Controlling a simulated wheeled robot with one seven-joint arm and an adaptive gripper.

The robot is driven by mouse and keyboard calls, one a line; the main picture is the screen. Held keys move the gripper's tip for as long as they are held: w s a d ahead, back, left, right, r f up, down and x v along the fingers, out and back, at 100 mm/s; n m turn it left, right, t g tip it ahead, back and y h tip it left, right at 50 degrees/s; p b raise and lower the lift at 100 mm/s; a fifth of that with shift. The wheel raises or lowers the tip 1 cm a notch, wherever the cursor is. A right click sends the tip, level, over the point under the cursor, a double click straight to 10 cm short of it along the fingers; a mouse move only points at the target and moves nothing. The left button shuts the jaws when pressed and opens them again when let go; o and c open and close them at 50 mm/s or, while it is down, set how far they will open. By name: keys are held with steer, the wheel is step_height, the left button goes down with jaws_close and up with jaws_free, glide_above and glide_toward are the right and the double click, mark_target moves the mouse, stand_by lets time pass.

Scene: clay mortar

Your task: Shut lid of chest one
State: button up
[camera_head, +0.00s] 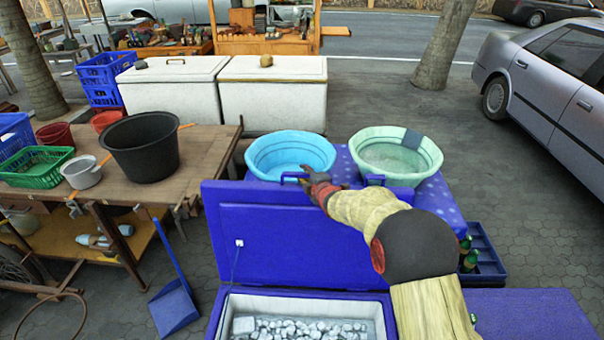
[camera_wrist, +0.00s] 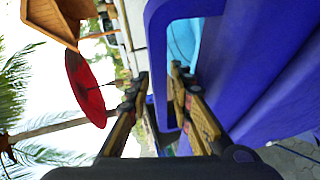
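The blue chest (camera_head: 215,318) in the foreground is open, with ice (camera_head: 305,328) inside. Its blue lid (camera_head: 275,238) stands raised at the back, with a handle (camera_head: 292,177) on its top edge. My gripper (camera_head: 312,178) is at the right part of this handle. In the wrist view, my gripper (camera_wrist: 160,75) is open, with one finger on each side of the blue handle bar (camera_wrist: 157,95). I cannot tell whether either finger touches it. My arm hides the lid's right part and the chest's right side.
Behind the lid, a blue basin (camera_head: 290,152) and a pale green basin (camera_head: 395,155) stand on a blue surface. A wooden table (camera_head: 190,165) with tubs is at left. A closed blue lid (camera_head: 530,315) lies at lower right. Bottles (camera_head: 470,258) stand in a crate.

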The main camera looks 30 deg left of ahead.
steer(key=shift+x, duration=1.35)
steer(key=shift+c, duration=0.3)
jaws_close()
